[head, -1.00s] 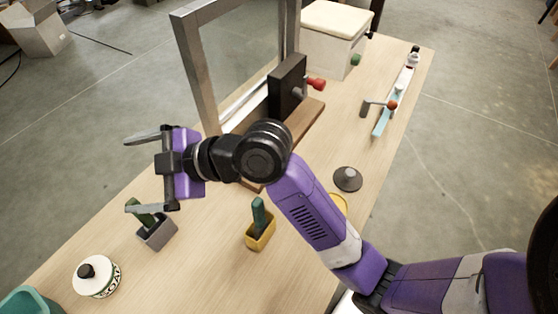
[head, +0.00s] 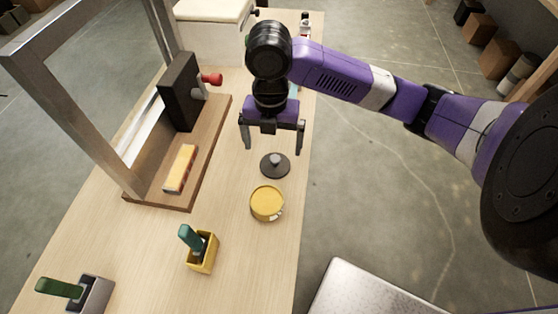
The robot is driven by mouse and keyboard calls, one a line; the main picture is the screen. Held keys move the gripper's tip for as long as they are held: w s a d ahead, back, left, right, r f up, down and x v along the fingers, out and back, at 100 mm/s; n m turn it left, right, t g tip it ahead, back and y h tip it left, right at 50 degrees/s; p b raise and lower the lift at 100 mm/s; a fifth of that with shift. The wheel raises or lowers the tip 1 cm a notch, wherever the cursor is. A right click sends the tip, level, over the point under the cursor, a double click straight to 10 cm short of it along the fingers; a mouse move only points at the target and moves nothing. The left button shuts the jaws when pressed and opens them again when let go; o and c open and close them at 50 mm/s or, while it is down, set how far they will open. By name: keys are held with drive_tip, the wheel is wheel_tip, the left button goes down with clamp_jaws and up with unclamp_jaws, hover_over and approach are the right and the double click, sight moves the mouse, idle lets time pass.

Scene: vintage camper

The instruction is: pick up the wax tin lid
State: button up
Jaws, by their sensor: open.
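The wax tin lid (head: 275,166) is a dark grey disc with a raised knob in its middle, lying on the wooden table near its right edge. The round yellow wax tin (head: 267,203) stands just in front of it, apart from it. My gripper (head: 273,148) is open and empty, fingers pointing toward the lid. Its two fingertips are spread to either side of the knob's line, just behind the lid in the picture. I cannot tell its exact height, but it does not appear to touch the lid.
A metal frame on a wooden base (head: 180,202) with a black block (head: 180,92) and red knob stands to the left. A yellow holder (head: 203,255) and a grey holder (head: 97,294) with green-handled tools are nearer. Bare tabletop lies left of the tin.

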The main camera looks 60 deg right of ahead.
sight(275, 158)
drive_tip(key=f, duration=0.4)
drive_tip(key=f+p, duration=0.1)
drive_tip(key=f, duration=0.2)
drive_tip(key=shift+s+d+f, duration=0.1)
drive_tip(key=shift+s+d, duration=0.05)
drive_tip(key=shift+d, duration=0.1)
drive_tip(key=c, duration=1.4)
